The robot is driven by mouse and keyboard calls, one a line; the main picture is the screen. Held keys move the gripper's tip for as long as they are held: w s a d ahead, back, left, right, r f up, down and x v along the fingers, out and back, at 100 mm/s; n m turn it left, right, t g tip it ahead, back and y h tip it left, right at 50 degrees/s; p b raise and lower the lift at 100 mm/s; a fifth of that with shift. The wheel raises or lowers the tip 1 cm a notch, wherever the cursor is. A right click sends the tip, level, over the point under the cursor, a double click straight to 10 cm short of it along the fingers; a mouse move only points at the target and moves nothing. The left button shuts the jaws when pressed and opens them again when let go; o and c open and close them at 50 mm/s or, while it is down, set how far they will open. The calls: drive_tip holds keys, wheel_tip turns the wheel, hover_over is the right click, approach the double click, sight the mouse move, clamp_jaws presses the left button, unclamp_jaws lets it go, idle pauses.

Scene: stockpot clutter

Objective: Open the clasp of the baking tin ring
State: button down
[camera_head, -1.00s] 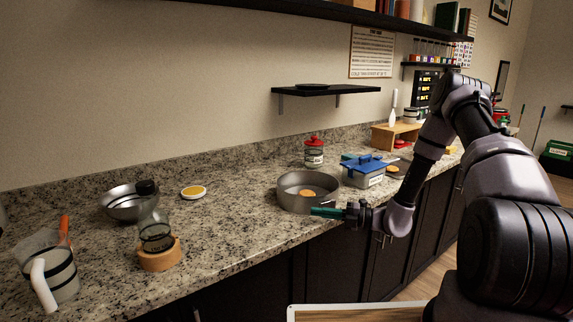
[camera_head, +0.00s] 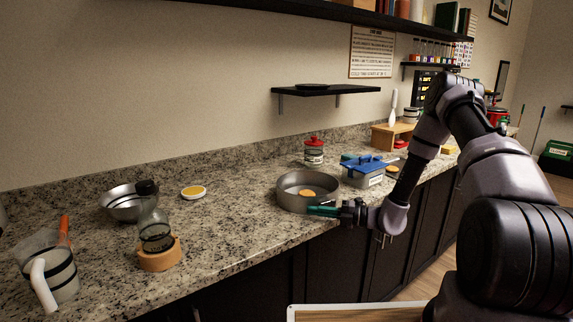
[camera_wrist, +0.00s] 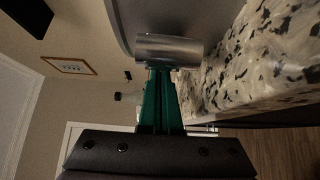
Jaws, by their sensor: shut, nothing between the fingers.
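The baking tin ring (camera_head: 292,203) is a round grey metal ring standing on the granite counter, with a small orange-brown round thing inside it. In the wrist view, its grey wall (camera_wrist: 190,14) curves across the top. A shiny metal clasp lever (camera_wrist: 168,50) lies across the view right at my fingertips. My gripper (camera_head: 314,210) is at the ring's front right side, its green fingers closed together. In the wrist view, the fingers (camera_wrist: 160,72) reach up to the lever's lower edge and seem to touch it. The clasp's hinge is hidden.
A blue-lidded container (camera_head: 364,170) stands right of the ring and a red-lidded jar (camera_head: 314,151) behind it. A glass bottle (camera_head: 154,222) on a wooden base, a metal bowl (camera_head: 120,202) and a white-handled jug (camera_head: 58,274) are at left.

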drive_tip(key=shift+w+a, duration=0.25)
drive_tip(key=shift+w, duration=0.2)
drive_tip(key=v, duration=0.7)
drive_tip(key=shift+s+d, duration=0.25)
drive_tip(key=shift+s, duration=0.1)
